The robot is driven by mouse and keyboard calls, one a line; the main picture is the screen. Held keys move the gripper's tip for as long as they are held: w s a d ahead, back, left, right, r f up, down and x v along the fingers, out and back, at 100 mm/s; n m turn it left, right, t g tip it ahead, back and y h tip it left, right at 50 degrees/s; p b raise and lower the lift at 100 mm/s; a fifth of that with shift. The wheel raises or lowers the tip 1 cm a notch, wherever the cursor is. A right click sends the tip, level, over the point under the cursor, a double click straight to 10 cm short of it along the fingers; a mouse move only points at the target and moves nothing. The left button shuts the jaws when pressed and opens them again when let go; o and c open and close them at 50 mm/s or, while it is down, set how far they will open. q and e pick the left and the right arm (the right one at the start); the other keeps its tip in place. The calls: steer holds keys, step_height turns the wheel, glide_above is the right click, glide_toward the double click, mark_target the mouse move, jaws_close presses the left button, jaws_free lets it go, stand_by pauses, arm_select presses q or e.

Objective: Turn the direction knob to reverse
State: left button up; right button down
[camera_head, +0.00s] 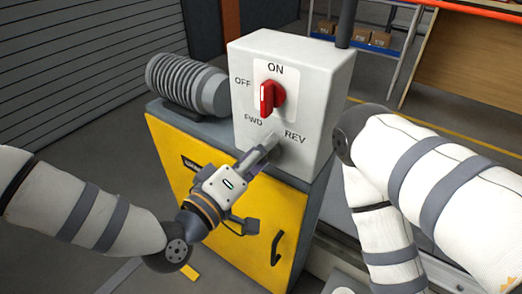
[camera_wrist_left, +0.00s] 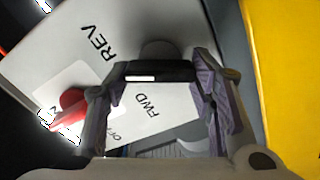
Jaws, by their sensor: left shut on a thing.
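The direction knob (camera_head: 276,152) sits low on the front of the white control box (camera_head: 312,75), between the printed words FWD and REV. My left gripper (camera_head: 264,150) is shut on it, and its fingers hide most of the knob in the head view. In the left wrist view the knob's dark bar (camera_wrist_left: 165,72) lies between the two fingertips (camera_wrist_left: 160,78). A white mark on the bar is at its left end, between the REV and FWD labels. My right arm shows at the right in the head view, but its gripper is out of sight.
A red switch (camera_head: 268,98) is just above the knob, with ON and OFF labels. A ribbed grey motor (camera_head: 188,84) stands left of the box. Below is a yellow cabinet (camera_head: 170,150) with a black handle (camera_head: 277,247). My right forearm is close to the box's right side.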

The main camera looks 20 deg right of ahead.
arm_select(q)
steer(key=shift+r+m+p, duration=0.1)
steer(key=shift+m+p, duration=0.2)
steer(key=shift+m, duration=0.8)
steer(key=o, duration=1.2)
steer(key=shift+c, duration=0.2)
steer(key=shift+s, duration=0.1)
steer(key=v, duration=1.2)
